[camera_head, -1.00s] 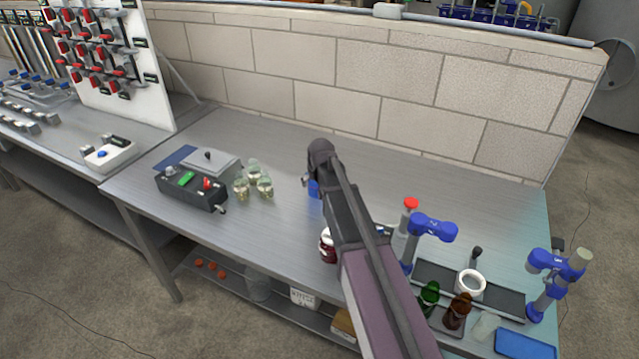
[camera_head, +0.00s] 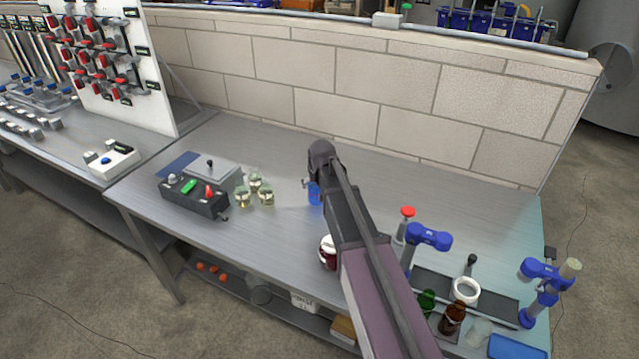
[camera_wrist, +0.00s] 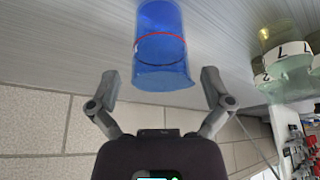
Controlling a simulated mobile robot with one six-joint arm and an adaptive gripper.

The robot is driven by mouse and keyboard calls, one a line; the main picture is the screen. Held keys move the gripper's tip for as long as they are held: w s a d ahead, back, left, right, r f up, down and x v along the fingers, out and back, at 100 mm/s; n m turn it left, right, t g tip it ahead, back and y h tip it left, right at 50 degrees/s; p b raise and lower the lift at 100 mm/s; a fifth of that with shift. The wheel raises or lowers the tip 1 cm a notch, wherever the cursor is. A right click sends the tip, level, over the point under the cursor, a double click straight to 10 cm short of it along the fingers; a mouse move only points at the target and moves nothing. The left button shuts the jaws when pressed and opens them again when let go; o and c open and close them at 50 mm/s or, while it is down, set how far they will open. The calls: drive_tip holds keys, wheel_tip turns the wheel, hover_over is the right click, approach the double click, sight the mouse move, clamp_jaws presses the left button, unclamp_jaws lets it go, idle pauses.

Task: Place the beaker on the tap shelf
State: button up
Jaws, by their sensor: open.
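The beaker is a clear blue cylinder (camera_wrist: 160,50) with a red ring, standing on the metal bench in the wrist view, which appears upside down. In the head view the blue beaker (camera_head: 315,193) is partly hidden behind my arm. My gripper (camera_wrist: 161,88) is open, one finger on each side of the beaker's near end with gaps on both sides. I cannot tell whether the beaker is fully between the fingertips. In the head view my arm mostly hides the gripper. I cannot tell for certain which surface is the tap shelf.
Several small jars (camera_head: 255,185) stand left of the beaker, beside a black control box (camera_head: 193,196). A dark red jar (camera_head: 327,254) is near the front edge. Bottles and blue clamps crowd the right end. A panel of red-handled taps (camera_head: 105,60) stands far left. A block wall backs the bench.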

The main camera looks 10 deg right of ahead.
drive_tip(key=p+v, duration=0.6)
drive_tip(key=v, duration=0.2)
drive_tip(key=shift+p, duration=0.4)
idle(0.5)
drive_tip(key=shift+s, duration=0.1)
drive_tip(key=s+d+g, duration=0.1)
drive_tip(key=s+g, duration=0.1)
drive_tip(key=s, duration=1)
drive_tip(key=s+d+f+g, duration=0.1)
drive_tip(key=s+g, duration=0.1)
drive_tip(key=s, duration=1)
drive_tip(key=shift+d+f+g, duration=0.2)
drive_tip(key=shift+d+g, duration=0.1)
drive_tip(key=shift+d, duration=0.1)
drive_tip(key=shift+s, duration=0.1)
drive_tip(key=shift+c, duration=0.2)
